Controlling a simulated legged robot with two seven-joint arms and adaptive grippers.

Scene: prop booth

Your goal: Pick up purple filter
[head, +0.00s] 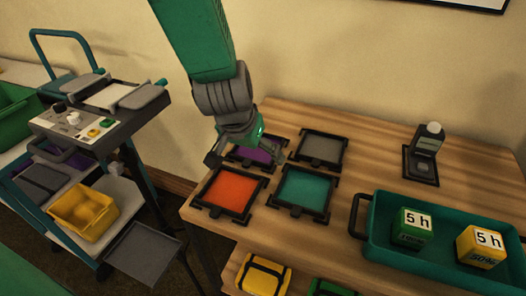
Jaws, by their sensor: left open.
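The purple filter (254,155) is a square panel in a black frame, lying on the wooden table at the back left of a group of framed filters. My left gripper (212,160) is over its left side and hides part of it. The left gripper is open, with nothing visible between its fingers. I cannot tell whether it touches the frame. My right gripper is not in view.
An orange filter (230,191), a teal filter (304,188) and a grey filter (322,148) lie close by. A teal tray (376,225) with 5 h blocks is at right. A small black device (424,150) stands behind it. A cart (95,125) stands left.

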